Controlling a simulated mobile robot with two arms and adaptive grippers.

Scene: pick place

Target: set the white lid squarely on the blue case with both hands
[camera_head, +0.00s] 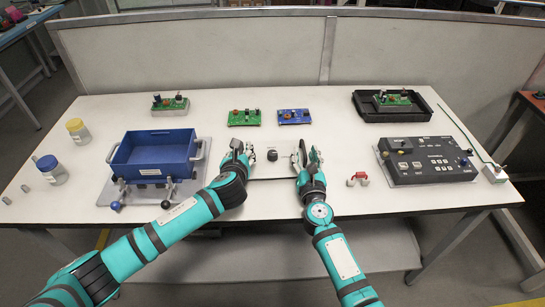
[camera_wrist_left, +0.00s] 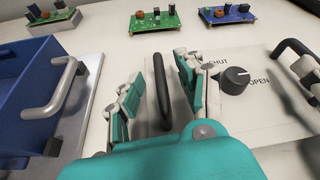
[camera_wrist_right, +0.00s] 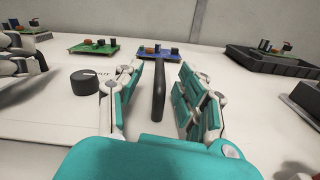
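The white lid (camera_head: 275,171) lies flat on the table, right of the blue case. A dark knob (camera_wrist_left: 235,80) with SHUT and OPEN lettering is on its top, and a black bar handle stands at each end. The blue case (camera_head: 136,154) is open-topped and looks empty, with a metal handle at each side. My left gripper (camera_head: 239,147) is open, its fingers on either side of the lid's left handle (camera_wrist_left: 162,90). My right gripper (camera_head: 306,156) is open, its fingers on either side of the right handle (camera_wrist_right: 159,92). Finger contact cannot be told.
The case sits on a grey plate (camera_head: 188,190) with knobbed levers in front. Circuit boards (camera_head: 244,118) stand behind the lid. A red-and-white part (camera_head: 358,179) and a black control box (camera_head: 428,174) lie to the right. Two jars (camera_head: 51,170) stand at far left.

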